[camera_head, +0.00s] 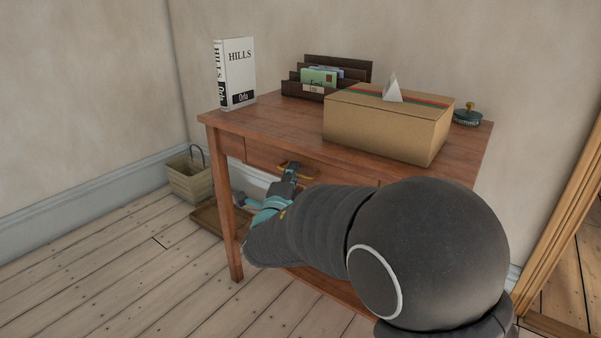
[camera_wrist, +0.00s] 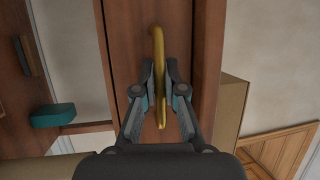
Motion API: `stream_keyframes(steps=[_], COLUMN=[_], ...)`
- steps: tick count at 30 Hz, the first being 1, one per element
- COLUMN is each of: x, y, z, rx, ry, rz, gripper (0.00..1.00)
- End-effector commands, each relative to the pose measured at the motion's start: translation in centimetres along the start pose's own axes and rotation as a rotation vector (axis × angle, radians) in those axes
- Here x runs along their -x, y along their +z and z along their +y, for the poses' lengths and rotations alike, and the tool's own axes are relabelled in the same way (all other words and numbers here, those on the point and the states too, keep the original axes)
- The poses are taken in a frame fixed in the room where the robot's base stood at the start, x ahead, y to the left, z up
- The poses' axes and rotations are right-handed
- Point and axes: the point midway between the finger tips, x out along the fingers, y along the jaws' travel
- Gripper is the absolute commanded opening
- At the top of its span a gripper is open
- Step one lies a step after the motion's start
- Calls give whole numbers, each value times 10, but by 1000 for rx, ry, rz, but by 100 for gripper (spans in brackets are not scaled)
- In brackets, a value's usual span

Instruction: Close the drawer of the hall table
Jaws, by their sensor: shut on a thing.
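The hall table (camera_head: 290,128) is reddish-brown wood and stands against the wall. Its drawer front (camera_head: 262,156) lies under the tabletop and also fills the middle of the wrist view (camera_wrist: 128,40). A brass handle (camera_head: 299,167) is on the drawer front. My gripper (camera_head: 290,172) is at this handle, and in the wrist view its two fingers (camera_wrist: 160,78) are shut on the brass handle (camera_wrist: 157,45), one on each side. My arm hides the drawer's right part. I see no clear gap at the drawer, but cannot tell if it is fully in.
On the tabletop are a white book (camera_head: 235,72), a letter holder (camera_head: 325,80), a cardboard tissue box (camera_head: 380,125) and a small green item with a brass knob (camera_head: 467,116). A basket (camera_head: 190,175) stands on the floor at left. The floor at front left is clear.

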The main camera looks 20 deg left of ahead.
Motion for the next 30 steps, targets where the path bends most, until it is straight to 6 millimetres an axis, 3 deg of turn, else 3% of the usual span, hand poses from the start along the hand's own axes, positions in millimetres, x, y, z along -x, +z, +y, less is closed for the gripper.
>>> stream_keyframes(steps=[7,9,11,23,30], x=[-3,-4,-3,1,31], y=[-1,-2,-2,1,1], z=[0,0,0,0,0], rx=[-3,-3,-2,-2,-2], ry=[-1,-1,-1,0,0], rz=[3,4,3,-1,-4], gripper=[0,21,35,35,35])
